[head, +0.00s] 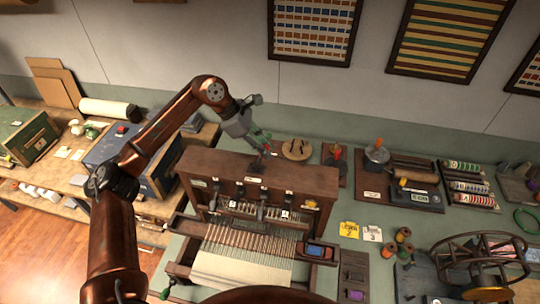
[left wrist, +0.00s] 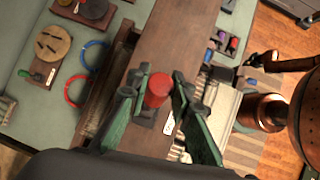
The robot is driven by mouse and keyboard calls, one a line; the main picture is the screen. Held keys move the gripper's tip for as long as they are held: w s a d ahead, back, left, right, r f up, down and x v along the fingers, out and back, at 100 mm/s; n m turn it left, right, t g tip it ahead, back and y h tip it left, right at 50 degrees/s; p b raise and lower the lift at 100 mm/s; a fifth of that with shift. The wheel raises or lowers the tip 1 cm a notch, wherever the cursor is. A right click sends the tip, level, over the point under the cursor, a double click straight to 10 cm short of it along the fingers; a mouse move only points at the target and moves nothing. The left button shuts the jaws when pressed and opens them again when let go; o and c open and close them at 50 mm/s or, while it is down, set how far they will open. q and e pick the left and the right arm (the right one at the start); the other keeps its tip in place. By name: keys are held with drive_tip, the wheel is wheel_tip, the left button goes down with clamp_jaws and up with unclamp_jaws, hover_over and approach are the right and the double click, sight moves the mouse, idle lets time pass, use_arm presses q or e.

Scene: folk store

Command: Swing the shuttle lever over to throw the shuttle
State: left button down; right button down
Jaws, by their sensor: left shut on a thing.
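The wooden loom (head: 315,180) stands on the green bench in the middle of the head view, with pale threads and cloth at its front. The shuttle lever's red knob (left wrist: 158,88) stands up from the loom's top beam (left wrist: 150,45). My left gripper (head: 264,143) reaches over the back of that beam from the left. In the left wrist view its green fingers (left wrist: 158,95) are on either side of the red knob, shut on it. The lever's lower part is mostly hidden. A blue shuttle-like piece (head: 315,250) lies at the loom's right end. My right gripper is out of view.
Behind the loom are a round wooden disc (head: 296,149) and a small board with an orange-red handle (head: 337,154). Yellow and white cards (head: 349,230), thread spools (head: 403,235) and a spinning wheel (head: 478,258) are to the right. A dark blue case (head: 105,150) stands left.

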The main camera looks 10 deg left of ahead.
use_arm(q)
drive_tip(key=a+h+b, duration=0.3)
drive_tip(key=h+b, duration=0.1)
drive_tip(key=b, duration=0.2)
drive_tip(key=shift+a+b, duration=0.3)
drive_tip(key=shift+a, duration=0.05)
drive_tip(key=shift+a+r+h+b, duration=0.25)
drive_tip(key=shift+a+h+b, duration=0.15)
drive_tip(key=shift+b, duration=0.25)
drive_tip(key=shift+r, duration=0.1)
drive_tip(key=c, duration=1.7)
unclamp_jaws()
drive_tip(key=v, duration=1.2)
drive_tip(key=shift+a, duration=0.1)
drive_tip(key=shift+c, duration=0.2)
